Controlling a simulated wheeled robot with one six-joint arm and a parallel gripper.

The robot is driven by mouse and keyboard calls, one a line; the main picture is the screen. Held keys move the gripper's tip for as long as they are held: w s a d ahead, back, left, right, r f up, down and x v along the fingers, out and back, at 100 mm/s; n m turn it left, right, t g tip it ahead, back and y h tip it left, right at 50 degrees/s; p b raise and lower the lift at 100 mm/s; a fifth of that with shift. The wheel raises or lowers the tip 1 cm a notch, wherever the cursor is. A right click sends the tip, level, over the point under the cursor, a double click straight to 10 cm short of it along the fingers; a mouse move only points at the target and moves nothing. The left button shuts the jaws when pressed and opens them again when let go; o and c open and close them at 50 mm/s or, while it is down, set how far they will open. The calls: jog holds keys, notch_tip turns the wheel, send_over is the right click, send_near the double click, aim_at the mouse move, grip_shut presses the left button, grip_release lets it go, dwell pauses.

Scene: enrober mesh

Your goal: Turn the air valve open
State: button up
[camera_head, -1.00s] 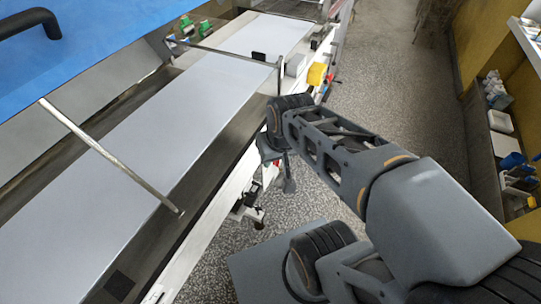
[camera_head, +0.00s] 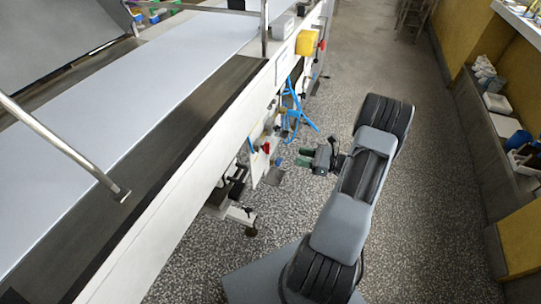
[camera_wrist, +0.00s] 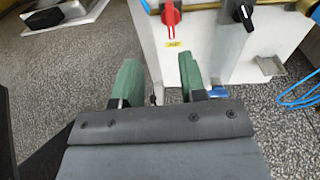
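A valve with a red handle (camera_wrist: 170,14) and one with a black handle (camera_wrist: 243,14) sit on a white panel at the top of the wrist view. A red handle (camera_head: 266,147) also shows in the head view, on the machine's side. My gripper (camera_wrist: 160,65) has two green fingers spread apart with nothing between them. In the head view my gripper (camera_head: 303,157) points left toward the panel, apart from it.
The conveyor machine (camera_head: 120,235) runs along the left. Blue hoses (camera_head: 299,108) hang beyond the valve panel, near a yellow box (camera_head: 306,42). Speckled floor (camera_head: 430,220) is open to the right, up to a shelf (camera_head: 497,100) at the wall.

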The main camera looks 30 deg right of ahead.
aim_at(267, 148)
jog(key=w+a+f+m+t+b, duration=0.1)
jog(key=w+a, duration=0.7)
jog(key=w, duration=0.2)
jog(key=shift+f+b, duration=0.2)
jog(key=shift+b, duration=0.2)
jog(key=c, duration=0.6)
jog(key=shift+o, duration=0.2)
